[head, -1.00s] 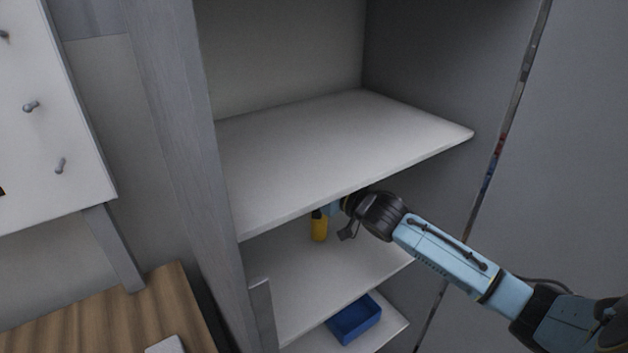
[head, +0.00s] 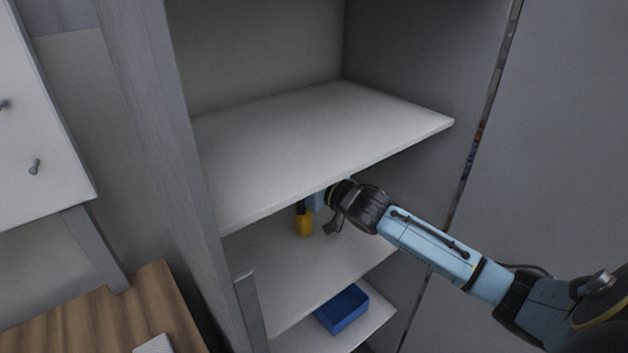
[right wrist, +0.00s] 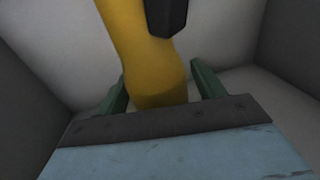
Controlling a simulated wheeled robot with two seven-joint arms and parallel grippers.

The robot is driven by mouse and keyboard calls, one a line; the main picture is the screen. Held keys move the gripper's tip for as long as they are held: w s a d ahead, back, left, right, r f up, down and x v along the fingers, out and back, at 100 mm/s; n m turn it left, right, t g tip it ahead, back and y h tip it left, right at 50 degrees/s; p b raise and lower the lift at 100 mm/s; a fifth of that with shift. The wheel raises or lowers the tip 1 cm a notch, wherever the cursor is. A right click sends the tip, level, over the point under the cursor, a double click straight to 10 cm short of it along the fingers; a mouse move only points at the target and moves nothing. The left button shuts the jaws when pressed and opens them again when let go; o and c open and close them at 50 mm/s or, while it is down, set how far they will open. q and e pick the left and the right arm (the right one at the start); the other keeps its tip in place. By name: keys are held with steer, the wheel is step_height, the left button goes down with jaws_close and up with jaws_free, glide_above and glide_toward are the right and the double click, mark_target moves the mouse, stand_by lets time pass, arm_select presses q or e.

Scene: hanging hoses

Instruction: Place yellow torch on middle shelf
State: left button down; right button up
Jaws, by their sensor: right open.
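The yellow torch (head: 304,225) appears upright at the middle shelf (head: 345,255), below the front edge of the upper shelf. Its dark upper part is partly hidden by that edge. My right gripper (head: 316,199) reaches in under the upper shelf beside the torch; its fingers are hidden in the head view. In the right wrist view, the torch (right wrist: 145,50) lies between the two green fingers of my right gripper (right wrist: 160,85), with gaps at both sides. The fingers are open. I cannot tell whether the torch's base touches the shelf. My left gripper is not in view.
The upper shelf (head: 310,130) is bare and sits close above my right wrist. A blue bin (head: 342,310) stands on the lower shelf. A grey cabinet post (head: 160,130) stands at the left, with a wooden surface (head: 110,325) beyond it. The middle shelf is clear around the torch.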

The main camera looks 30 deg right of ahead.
steer(key=v, duration=1.1)
steer(key=shift+s, duration=0.4)
steer(key=shift+f, duration=0.1)
